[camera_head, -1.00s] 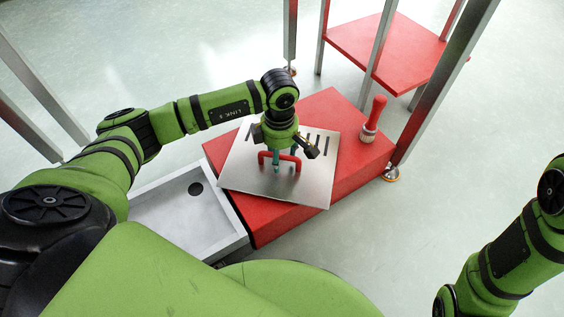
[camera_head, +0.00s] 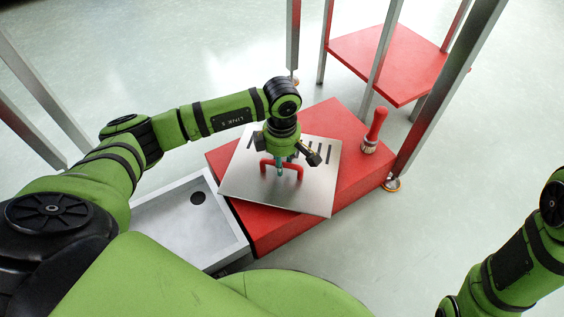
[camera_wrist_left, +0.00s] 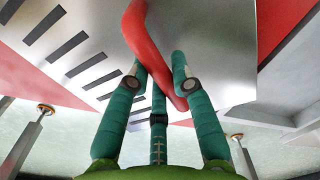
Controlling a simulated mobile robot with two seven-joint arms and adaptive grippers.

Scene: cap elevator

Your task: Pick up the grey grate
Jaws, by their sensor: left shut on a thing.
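The grey grate (camera_head: 300,197) is a flat square metal plate with a row of dark slots and a red handle (camera_head: 297,165). In the head view it lies over the red block, turned at an angle to it. My left gripper (camera_head: 280,170) comes down from above and is shut on the red handle. In the left wrist view, the gripper's teal fingers (camera_wrist_left: 160,85) close around the red handle (camera_wrist_left: 150,45), with the slotted grate (camera_wrist_left: 85,50) behind. Whether the grate touches the block is hard to tell. My right arm shows at the right edge, its gripper out of view.
The red block (camera_head: 345,185) carries a red-handled brush-like tool (camera_head: 375,130) at its right corner. A grey tray with a dark round hole (camera_head: 215,235) adjoins the block's left side. Metal posts (camera_head: 440,95) and a red shelf (camera_head: 390,60) stand behind.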

